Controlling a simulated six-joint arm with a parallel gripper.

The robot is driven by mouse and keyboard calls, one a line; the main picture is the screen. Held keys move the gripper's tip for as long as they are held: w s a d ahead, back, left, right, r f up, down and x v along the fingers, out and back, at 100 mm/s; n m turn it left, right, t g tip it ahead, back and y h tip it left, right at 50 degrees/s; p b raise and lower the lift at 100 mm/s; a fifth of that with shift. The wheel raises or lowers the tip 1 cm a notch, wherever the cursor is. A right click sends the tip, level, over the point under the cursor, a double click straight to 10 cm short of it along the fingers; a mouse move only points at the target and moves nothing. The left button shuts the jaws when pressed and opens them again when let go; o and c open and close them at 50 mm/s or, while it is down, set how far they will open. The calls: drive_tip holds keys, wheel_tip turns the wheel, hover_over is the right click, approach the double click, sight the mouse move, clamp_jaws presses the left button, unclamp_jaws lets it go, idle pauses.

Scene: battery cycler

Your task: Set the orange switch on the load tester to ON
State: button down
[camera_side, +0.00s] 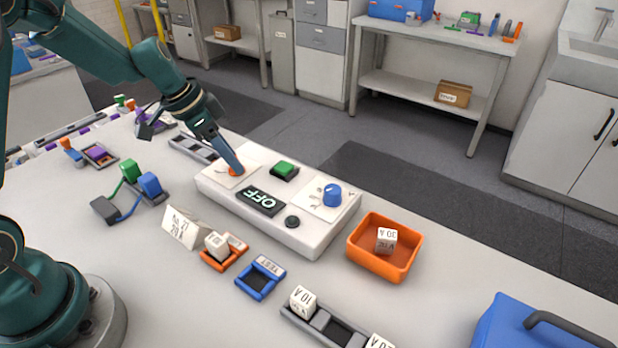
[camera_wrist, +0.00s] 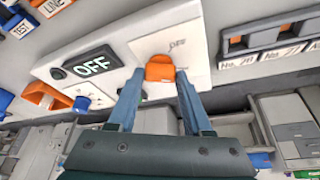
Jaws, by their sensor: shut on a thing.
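The load tester (camera_side: 315,240) is a white box on the table. Its display (camera_side: 262,201) reads OFF, and the display also reads OFF in the wrist view (camera_wrist: 90,66). The orange switch (camera_wrist: 159,70) sits on a white plate at the tester's left end in the side view, mostly hidden there by my fingers. My gripper (camera_side: 234,167) reaches down onto it. In the wrist view its two blue fingers (camera_wrist: 160,76) are on either side of the orange switch, shut on it. A small OFF mark shows on the plate beside the switch.
The tester also carries a green button (camera_side: 284,169), a blue knob (camera_side: 332,194) and a black button (camera_side: 292,222). An orange bin (camera_side: 360,256) holding a white cube stands to its right. Small orange and blue trays lie in front. A blue case (camera_side: 515,325) is at front right.

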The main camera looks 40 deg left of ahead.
drive_tip(key=shift+a+m+g+h, duration=0.1)
drive_tip(key=shift+m+g+h, duration=0.25)
drive_tip(key=shift+m, duration=0.85)
drive_tip(key=shift+f, duration=0.1)
drive_tip(key=shift+c, duration=1.6)
unclamp_jaws()
drive_tip(key=v, duration=0.5)
